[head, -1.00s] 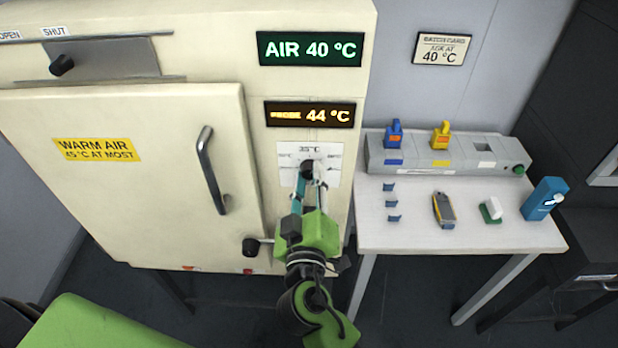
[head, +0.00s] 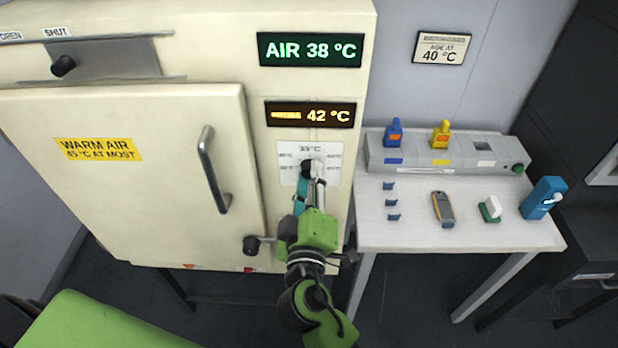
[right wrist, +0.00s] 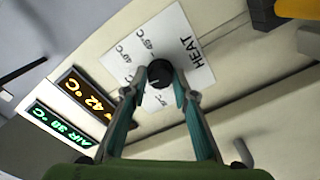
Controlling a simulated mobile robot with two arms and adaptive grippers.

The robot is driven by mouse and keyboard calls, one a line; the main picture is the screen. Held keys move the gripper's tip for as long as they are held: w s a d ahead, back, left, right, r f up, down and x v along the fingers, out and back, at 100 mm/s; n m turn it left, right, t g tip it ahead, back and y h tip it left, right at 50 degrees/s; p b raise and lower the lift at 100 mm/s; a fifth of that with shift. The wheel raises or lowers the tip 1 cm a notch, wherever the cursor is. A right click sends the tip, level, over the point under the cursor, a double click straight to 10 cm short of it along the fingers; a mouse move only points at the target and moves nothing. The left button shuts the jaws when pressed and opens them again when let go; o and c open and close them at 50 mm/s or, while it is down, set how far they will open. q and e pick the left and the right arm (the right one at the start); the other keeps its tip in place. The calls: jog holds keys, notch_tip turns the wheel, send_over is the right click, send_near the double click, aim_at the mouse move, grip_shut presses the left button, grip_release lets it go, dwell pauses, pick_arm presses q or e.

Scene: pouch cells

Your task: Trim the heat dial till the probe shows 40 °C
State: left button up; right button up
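The heat dial is a black knob (right wrist: 161,74) on a white scale plate (right wrist: 180,38) marked HEAT, on the oven's front panel. My right gripper (right wrist: 161,84) has its two fingers on either side of the knob, seemingly closed on it. In the head view the right gripper (head: 309,178) reaches up to the same dial and partly covers it. The probe display (head: 310,114) reads 42 °C in amber. The air display (head: 310,50) above it reads 38 °C in green. My left gripper is not in view.
The oven door (head: 130,190) is shut, with a yellow label (head: 97,150) reading 45 °C at most. A wall card (head: 441,49) reads 40 °C.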

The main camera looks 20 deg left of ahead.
jog(key=shift+o, duration=1.3)
jog(key=shift+w, duration=0.15)
jog(key=v, duration=1.2)
